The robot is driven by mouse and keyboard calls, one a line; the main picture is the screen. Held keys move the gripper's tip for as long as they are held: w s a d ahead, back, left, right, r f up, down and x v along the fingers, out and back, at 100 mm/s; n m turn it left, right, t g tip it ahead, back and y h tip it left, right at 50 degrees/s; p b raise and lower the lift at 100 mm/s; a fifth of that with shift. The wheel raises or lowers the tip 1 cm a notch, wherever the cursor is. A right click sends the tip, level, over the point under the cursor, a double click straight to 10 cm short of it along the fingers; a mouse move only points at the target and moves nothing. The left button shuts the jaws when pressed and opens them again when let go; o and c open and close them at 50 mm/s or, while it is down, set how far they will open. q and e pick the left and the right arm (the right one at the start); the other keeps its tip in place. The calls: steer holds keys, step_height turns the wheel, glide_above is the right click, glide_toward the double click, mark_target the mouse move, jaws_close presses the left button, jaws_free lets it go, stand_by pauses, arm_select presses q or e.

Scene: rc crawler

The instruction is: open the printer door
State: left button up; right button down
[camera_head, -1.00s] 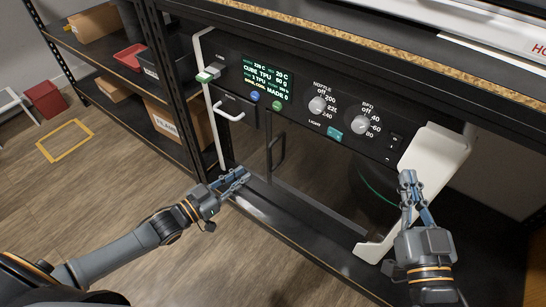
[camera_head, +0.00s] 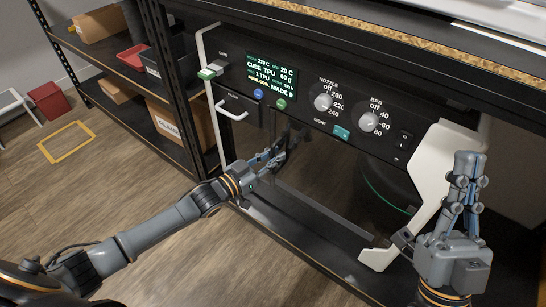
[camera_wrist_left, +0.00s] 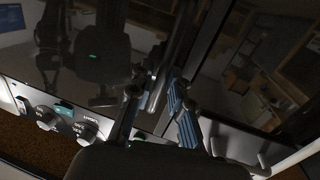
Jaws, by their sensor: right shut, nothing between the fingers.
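The printer has a dark, glossy door (camera_head: 325,185) below its control panel (camera_head: 310,95). The door looks closed, and a dark upright handle (camera_head: 290,138) is at its left side. My left gripper (camera_head: 274,155) is right at the handle, its fingers slightly parted. In the left wrist view its blue-padded fingers (camera_wrist_left: 172,104) are in front of the dark glass; I cannot tell whether they touch the handle. My right gripper (camera_head: 468,164) is shut and empty, pointing up in front of the printer's white right side piece (camera_head: 446,150).
A small drawer with a white handle (camera_head: 232,112) is above and left of the door handle. A black shelf rack with a cardboard box (camera_head: 168,125) stands at left. The shelf's front edge (camera_head: 300,246) runs below the door. The wooden floor in front is open.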

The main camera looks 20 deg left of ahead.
arm_select(q)
steer(key=shift+c, duration=0.2)
jaws_close()
